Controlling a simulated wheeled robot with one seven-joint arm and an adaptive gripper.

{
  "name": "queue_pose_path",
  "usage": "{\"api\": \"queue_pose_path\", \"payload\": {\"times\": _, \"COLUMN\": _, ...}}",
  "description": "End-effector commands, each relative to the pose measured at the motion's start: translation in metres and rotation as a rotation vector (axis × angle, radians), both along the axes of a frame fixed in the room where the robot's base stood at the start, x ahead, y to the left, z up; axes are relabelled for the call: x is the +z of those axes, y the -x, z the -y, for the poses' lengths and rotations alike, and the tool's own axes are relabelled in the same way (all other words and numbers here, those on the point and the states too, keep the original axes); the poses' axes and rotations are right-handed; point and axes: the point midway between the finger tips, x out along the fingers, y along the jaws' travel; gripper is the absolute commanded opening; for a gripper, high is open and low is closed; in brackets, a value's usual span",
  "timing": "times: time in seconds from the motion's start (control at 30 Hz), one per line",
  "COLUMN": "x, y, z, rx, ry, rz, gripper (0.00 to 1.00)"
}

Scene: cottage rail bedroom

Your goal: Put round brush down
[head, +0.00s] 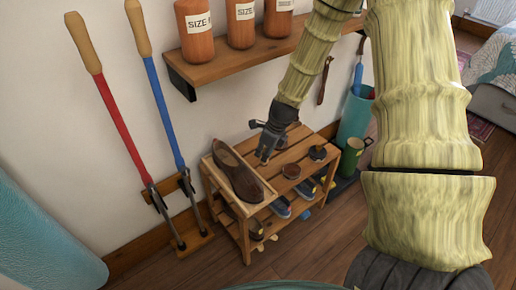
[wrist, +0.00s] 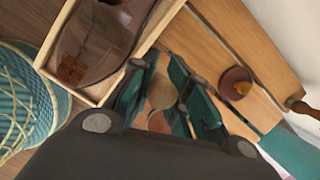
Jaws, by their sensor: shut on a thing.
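My gripper (head: 265,150) is over the top of the slatted wooden shoe rack (head: 290,143), just right of the brown shoe (head: 237,172) in its shallow wooden tray. In the wrist view, the dark teal fingers of my gripper (wrist: 166,88) are closed around a tan, rounded thing, which I take to be the round brush (wrist: 163,91). Fingers hide part of it, and I cannot tell if it touches the slats. The brush is not clear in the head view.
A wall shelf (head: 232,62) with orange jars is above. Long-handled tools (head: 150,90) lean at left; a teal umbrella stand (head: 355,120) is at right.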

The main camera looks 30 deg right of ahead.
Motion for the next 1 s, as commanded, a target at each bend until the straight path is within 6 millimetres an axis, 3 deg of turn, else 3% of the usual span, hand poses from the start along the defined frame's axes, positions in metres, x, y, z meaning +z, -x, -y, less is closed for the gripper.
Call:
{"api": "queue_pose_path", "payload": {"times": 0.2, "x": -0.006, "y": -0.043, "z": 0.014, "rx": 0.004, "ry": 0.003, "rz": 0.002, "gripper": 0.0}}
{"api": "queue_pose_path", "payload": {"times": 0.4, "x": -0.008, "y": -0.067, "z": 0.022, "rx": 0.004, "ry": 0.0, "rz": 0.0, "gripper": 0.0}}
{"api": "queue_pose_path", "payload": {"times": 0.57, "x": -0.01, "y": -0.072, "z": 0.023, "rx": 0.005, "ry": 0.0, "rz": 0.0, "gripper": 0.0}}
{"api": "queue_pose_path", "payload": {"times": 0.83, "x": -0.04, "y": -0.071, "z": 0.023, "rx": 0.004, "ry": 0.0, "rz": -0.001, "gripper": 0.0}}
{"api": "queue_pose_path", "payload": {"times": 1.0, "x": -0.042, "y": -0.072, "z": 0.023, "rx": 0.004, "ry": 0.001, "rz": 0.001, "gripper": 0.0}}
